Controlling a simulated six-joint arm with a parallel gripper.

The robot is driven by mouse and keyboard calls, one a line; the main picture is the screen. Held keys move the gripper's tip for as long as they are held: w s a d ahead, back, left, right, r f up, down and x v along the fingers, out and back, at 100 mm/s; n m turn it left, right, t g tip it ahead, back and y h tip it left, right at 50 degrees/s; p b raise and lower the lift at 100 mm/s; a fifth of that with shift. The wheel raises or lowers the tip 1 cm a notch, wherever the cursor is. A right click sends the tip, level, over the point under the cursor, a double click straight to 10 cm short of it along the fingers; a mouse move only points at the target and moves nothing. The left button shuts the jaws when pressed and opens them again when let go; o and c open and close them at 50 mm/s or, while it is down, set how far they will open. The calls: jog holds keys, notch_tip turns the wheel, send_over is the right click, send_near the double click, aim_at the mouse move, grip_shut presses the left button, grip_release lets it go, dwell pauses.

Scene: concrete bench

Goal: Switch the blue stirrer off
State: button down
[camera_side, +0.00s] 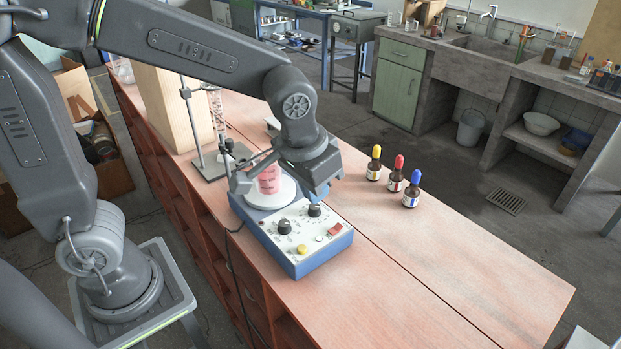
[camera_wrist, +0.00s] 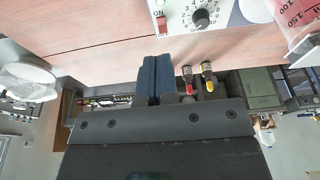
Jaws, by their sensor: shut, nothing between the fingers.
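The blue stirrer (camera_side: 297,265) stands on the bench with a white sloped panel. Its red rocker switch (camera_side: 335,229) is at the panel's right edge; it also shows at the top of the wrist view (camera_wrist: 161,24), by the letters ON. I cannot tell which way it is tipped. Two black knobs and a yellow button (camera_side: 302,249) share the panel. A beaker of pink liquid (camera_side: 268,182) stands on the white plate. My gripper (camera_wrist: 155,62) is shut and empty, its dark blue fingers apart from the switch. In the side view it is behind the panel, near the beaker.
Three dropper bottles, yellow-capped (camera_side: 374,165), red-capped (camera_side: 396,174) and blue-capped (camera_side: 412,190), stand right of the stirrer. A metal stand (camera_side: 190,125) and a wooden block (camera_side: 172,105) are behind it. The bench's front right (camera_side: 460,280) is clear.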

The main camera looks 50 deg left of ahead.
aim_at(340, 226)
jog(key=shift+s+v, duration=0.25)
jog(key=shift+v, duration=0.95)
jog(key=t, duration=0.2)
jog(key=shift+s+d+r+t, duration=0.1)
jog(key=shift+s+r+t, duration=0.15)
jog(key=shift+t, duration=0.05)
jog(key=x, duration=1.4)
